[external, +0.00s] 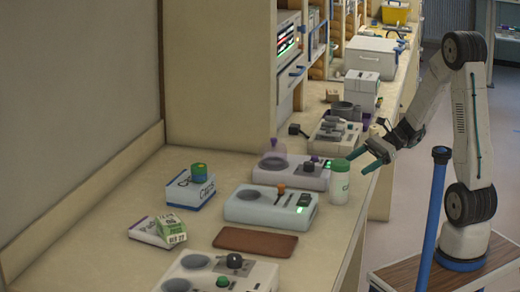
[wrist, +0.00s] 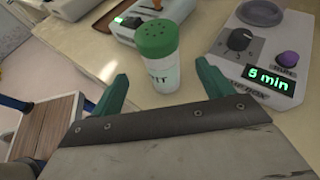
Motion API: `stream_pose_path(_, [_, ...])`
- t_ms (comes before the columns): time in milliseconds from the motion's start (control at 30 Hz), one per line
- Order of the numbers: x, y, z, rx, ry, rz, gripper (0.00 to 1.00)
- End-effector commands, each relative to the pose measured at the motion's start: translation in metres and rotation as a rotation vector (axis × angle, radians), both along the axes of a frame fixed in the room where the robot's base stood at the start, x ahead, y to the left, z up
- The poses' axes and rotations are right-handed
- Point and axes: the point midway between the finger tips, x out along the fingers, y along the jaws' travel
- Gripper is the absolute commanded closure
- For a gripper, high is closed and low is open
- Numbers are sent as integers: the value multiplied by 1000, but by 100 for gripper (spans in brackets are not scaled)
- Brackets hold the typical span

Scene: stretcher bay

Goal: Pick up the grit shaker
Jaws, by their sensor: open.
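The grit shaker (external: 340,183) is a white, pale cylinder with a green lid, upright near the right edge of the counter. In the wrist view the shaker (wrist: 159,58) shows a green perforated lid and part of a label ending in "IT". My gripper (external: 362,164) has green fingers and is open, right beside the shaker on its right in the external view. In the wrist view my gripper (wrist: 160,88) has one finger to each side of the shaker's lower part, with nothing held.
A brown mat (external: 255,242) and boxes (external: 190,190) lie further left.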

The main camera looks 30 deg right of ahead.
Motion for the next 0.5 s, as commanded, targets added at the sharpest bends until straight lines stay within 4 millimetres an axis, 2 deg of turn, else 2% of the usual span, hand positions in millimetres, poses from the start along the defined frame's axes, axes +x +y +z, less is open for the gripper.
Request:
stream_pose_path(167, [4, 10, 0, 23, 48, -37, 21])
stream_pose_path(500, [5, 52, -12, 20, 47, -33, 21])
